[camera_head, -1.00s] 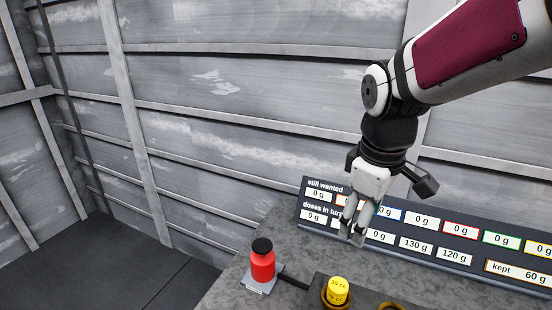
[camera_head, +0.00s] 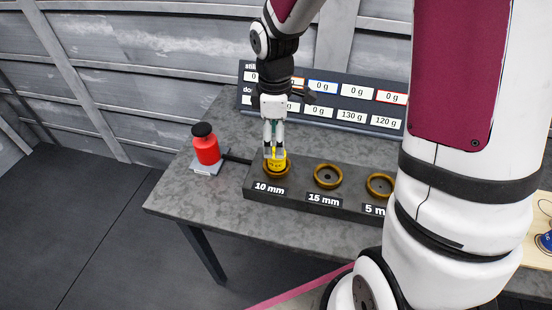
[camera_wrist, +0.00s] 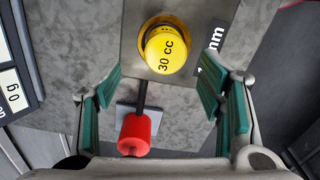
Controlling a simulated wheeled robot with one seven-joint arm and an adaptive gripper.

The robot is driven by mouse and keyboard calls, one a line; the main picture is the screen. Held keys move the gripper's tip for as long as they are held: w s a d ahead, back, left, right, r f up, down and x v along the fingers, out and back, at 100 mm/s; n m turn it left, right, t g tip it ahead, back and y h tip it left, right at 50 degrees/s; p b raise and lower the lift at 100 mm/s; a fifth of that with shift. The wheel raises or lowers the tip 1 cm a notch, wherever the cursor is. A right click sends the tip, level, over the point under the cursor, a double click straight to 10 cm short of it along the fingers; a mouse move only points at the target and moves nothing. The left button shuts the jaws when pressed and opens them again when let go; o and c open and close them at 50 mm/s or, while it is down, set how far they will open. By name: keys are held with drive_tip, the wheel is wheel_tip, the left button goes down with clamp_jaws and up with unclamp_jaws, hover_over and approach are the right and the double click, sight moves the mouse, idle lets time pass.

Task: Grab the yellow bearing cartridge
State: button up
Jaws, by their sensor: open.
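The yellow bearing cartridge (camera_head: 277,161) sits upright in the brass ring at the "10 mm" place of a dark block. In the wrist view the yellow cartridge (camera_wrist: 166,50), marked "30 cc", shows its round top. My gripper (camera_head: 273,150) points down at the cartridge, its fingertips overlapping the top of it in the head view. In the wrist view my gripper (camera_wrist: 160,82) is open and empty, with green pads apart to the left and right. The cartridge lies at the upper edge between the pads' lines. I cannot tell whether they touch it.
The dark block (camera_head: 230,187) also has empty brass rings at "15 mm" (camera_head: 328,177) and "5 mm" (camera_head: 380,185). A red bottle with a black cap (camera_head: 206,148) stands on a small plate to the left. A display board (camera_head: 330,100) stands behind. The table (camera_head: 180,205) front left is clear.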

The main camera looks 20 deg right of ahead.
sight(277, 160)
drive_tip(key=shift+s+a+f, duration=0.1)
drive_tip(key=shift+s+f, duration=0.05)
drive_tip(key=shift+f, duration=1.35)
drive_tip(key=shift+s+f, duration=0.15)
drive_tip(key=shift+f, duration=1.3)
drive_tip(key=shift+c, duration=0.6)
clamp_jaws()
